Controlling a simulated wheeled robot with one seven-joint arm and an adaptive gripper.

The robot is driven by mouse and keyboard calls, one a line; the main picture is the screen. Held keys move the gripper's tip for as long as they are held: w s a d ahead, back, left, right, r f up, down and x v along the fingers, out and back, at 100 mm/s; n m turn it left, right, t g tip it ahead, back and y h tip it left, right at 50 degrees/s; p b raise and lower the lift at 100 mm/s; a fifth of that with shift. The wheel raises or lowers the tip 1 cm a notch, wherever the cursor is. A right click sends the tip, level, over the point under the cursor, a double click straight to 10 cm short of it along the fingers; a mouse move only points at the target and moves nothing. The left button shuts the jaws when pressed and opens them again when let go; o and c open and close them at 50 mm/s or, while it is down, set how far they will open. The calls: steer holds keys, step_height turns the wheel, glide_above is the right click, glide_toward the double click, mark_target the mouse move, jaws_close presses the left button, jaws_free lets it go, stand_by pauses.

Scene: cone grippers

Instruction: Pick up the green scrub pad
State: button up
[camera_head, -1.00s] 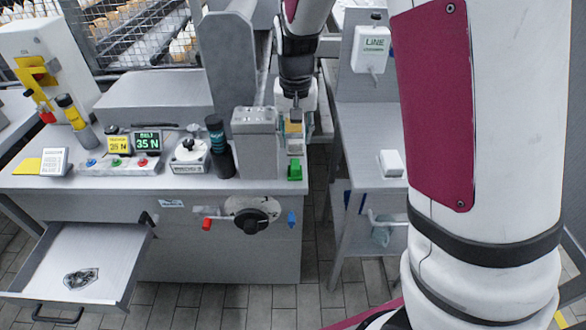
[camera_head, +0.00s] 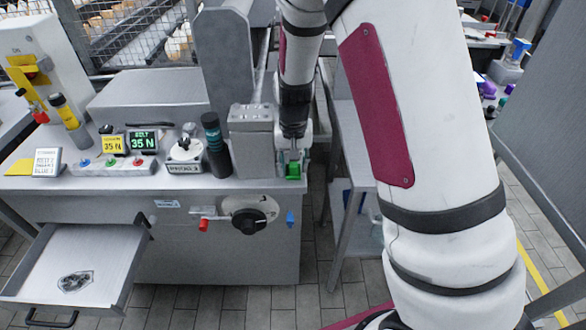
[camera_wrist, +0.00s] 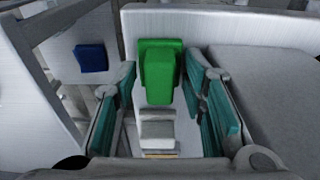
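The green scrub pad (camera_head: 293,172) sits at the front right edge of the steel counter, just below my gripper (camera_head: 291,152). In the wrist view the green pad (camera_wrist: 160,70) shows as a bright green block near the far ends of my fingers. My gripper (camera_wrist: 160,84) is open, with one teal-lined finger to each side of the pad. I see a gap on both sides and no clear contact. My gripper hides part of the area around the pad in the head view.
A grey metal block (camera_head: 251,143) and a dark cylinder (camera_head: 216,150) stand left of my gripper. A pale block (camera_wrist: 157,130) lies close by in the wrist view. Below the counter front are a round dial (camera_head: 249,216) and an open drawer (camera_head: 100,255).

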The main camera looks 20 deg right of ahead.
steer(key=shift+c, duration=0.3)
steer(key=c, duration=0.6)
steer(key=shift+c, duration=0.2)
steer(key=shift+r, duration=0.15)
steer(key=shift+r, duration=0.65)
step_height(320, 180, up, 2)
steer(key=shift+s+r, duration=0.1)
steer(key=shift+r, duration=0.1)
steer(key=s+d+r+p, duration=0.1)
steer(key=s+d, duration=0.1)
steer(key=s, duration=1.3)
steer(key=shift+s+d, duration=0.35)
